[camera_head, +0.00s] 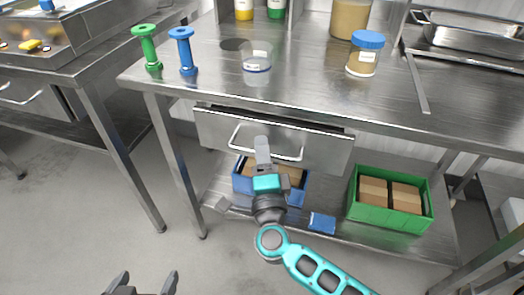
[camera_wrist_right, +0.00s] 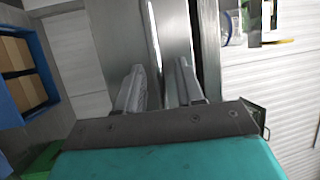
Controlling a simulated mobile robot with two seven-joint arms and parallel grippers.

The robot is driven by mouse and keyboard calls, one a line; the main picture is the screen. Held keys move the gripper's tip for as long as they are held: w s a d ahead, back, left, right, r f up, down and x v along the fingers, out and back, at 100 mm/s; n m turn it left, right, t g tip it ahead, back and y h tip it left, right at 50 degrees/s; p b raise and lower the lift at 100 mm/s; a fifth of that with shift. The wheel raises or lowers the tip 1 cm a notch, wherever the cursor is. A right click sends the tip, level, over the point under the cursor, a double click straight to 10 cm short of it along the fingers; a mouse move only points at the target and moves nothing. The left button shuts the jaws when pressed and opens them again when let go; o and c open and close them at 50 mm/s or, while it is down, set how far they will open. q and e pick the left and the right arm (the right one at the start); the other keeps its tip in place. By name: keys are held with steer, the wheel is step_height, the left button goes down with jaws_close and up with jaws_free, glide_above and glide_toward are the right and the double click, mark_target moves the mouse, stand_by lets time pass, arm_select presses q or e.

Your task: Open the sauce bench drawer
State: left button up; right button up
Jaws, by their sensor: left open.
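The sauce bench drawer (camera_head: 215,130) has a grey metal front under the bench top. A narrow dark gap shows along its top edge. Its bar handle (camera_head: 236,136) runs across the front. My right gripper (camera_head: 263,148) is at the middle of the handle, hiding part of it. In the right wrist view its two fingers (camera_wrist_right: 158,85) stand apart, with the metal drawer front (camera_wrist_right: 178,30) beyond and the thin handle bar (camera_wrist_right: 153,35) near the gap between them. I cannot tell whether they touch the bar. My left gripper (camera_head: 140,284) is open and empty at the lower left, away from the bench.
The bench top (camera_head: 300,95) carries a green dispenser (camera_head: 148,50), a blue dispenser (camera_head: 185,55), a clear cup (camera_head: 257,58) and a blue-lidded jar (camera_head: 364,55). A blue crate (camera_head: 242,184) and a green crate (camera_head: 392,217) stand on the lower shelf. The floor at left is clear.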

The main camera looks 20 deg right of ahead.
jaws_close()
arm_select(q)
steer(key=shift+d, duration=0.1)
stand_by(0.3)
steer(key=shift+s, duration=0.1)
